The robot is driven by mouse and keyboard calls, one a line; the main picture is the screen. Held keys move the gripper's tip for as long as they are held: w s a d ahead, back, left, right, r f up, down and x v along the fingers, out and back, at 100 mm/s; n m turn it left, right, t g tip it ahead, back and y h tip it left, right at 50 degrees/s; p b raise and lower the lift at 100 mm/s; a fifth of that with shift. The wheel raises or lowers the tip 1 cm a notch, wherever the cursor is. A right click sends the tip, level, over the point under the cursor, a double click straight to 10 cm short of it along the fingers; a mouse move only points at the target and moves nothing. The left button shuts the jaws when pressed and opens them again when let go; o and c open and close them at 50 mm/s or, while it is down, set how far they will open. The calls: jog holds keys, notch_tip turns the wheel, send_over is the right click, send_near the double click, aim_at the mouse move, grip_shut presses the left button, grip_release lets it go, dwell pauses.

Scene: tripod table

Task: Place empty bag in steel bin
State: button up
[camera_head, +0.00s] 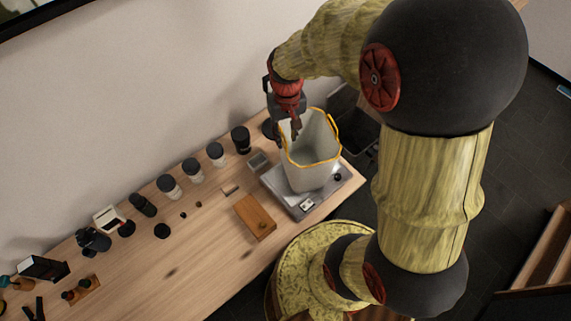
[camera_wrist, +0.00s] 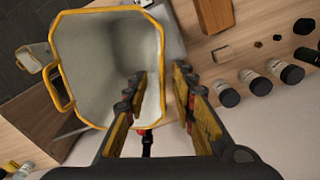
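The bag (camera_head: 313,172) is whitish with a yellow rim and handles. It stands upright and open on a silver scale-like device (camera_head: 283,190) at the table's right end. From above, the bag (camera_wrist: 95,65) looks empty inside. My gripper (camera_head: 296,133) points down at the bag's far-left rim. In the wrist view my gripper (camera_wrist: 159,72) is open, with one finger over the bag's inside and the other outside, the bag's wall between them. Contact cannot be told. A dark grey box-like container (camera_head: 352,118) behind the bag may be the steel bin; the bag and my arm partly hide it.
The wooden table (camera_head: 140,270) holds a row of lidded jars (camera_head: 193,170) along the wall. A wooden block (camera_head: 255,217) and a small grey tray (camera_head: 258,161) lie left of the scale. My arm covers the right side. The table's front edge is mostly clear.

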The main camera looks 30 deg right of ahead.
aim_at(284, 154)
jog(key=f, duration=0.1)
jog(key=w+f, duration=0.2)
jog(key=shift+w+d+f+p, duration=0.25)
jog(key=shift+f+p, duration=0.05)
jog(key=shift+w+a+f, duration=0.1)
jog(key=shift+f, duration=0.25)
jog(key=shift+s+f, duration=0.2)
jog(key=shift+f, duration=3.3)
jog(key=c, duration=0.3)
grip_shut()
